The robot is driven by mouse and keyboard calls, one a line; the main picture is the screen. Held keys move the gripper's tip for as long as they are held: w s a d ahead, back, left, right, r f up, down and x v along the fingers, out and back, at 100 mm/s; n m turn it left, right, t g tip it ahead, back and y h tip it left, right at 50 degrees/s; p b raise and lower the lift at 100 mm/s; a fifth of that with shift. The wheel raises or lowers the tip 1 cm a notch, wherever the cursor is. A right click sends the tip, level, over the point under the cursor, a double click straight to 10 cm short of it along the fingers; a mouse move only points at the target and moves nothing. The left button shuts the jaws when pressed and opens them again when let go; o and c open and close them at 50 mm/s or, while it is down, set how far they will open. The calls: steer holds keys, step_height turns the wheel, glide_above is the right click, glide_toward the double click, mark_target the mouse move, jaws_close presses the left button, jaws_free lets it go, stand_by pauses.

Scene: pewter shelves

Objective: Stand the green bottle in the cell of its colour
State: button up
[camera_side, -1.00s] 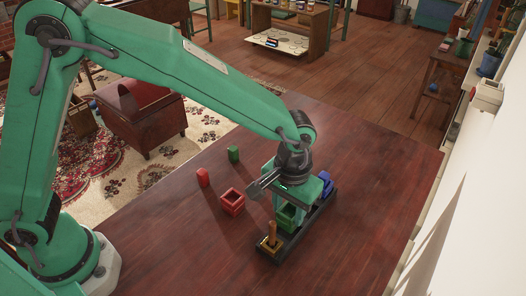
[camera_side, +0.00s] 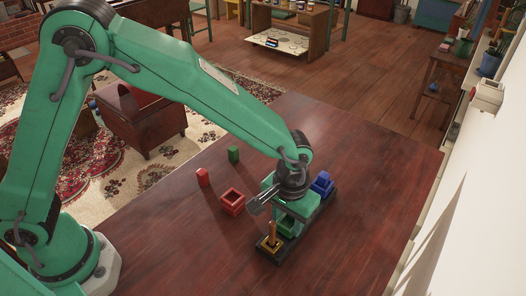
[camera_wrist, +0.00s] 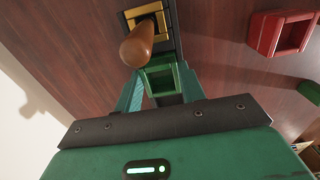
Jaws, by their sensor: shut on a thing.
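The green bottle (camera_side: 233,154) stands upright on the table, left of and behind the rack; part of it shows at the right edge of the wrist view (camera_wrist: 310,92). The green cell (camera_side: 285,224) is an open square box at the middle of the dark rack, partly hidden by my gripper. My gripper (camera_side: 288,215) points down over the rack. In the wrist view its fingers (camera_wrist: 160,82) are shut on the green cell (camera_wrist: 160,64), one on each side. Whether the cell rests on the rack or is slightly raised, I cannot tell.
A brown bottle (camera_wrist: 138,46) stands in the yellow cell (camera_side: 268,246) at the rack's near end. A blue cell (camera_side: 323,187) is at the far end. An empty-looking red cell (camera_side: 232,203) and a red bottle (camera_side: 203,177) stand on the table. The right side is clear.

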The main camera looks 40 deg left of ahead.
steer(key=shift+f, duration=0.1)
steer(key=o, duration=1.1)
steer(key=shift+c, duration=0.2)
step_height(320, 180, up, 12)
stand_by(0.3)
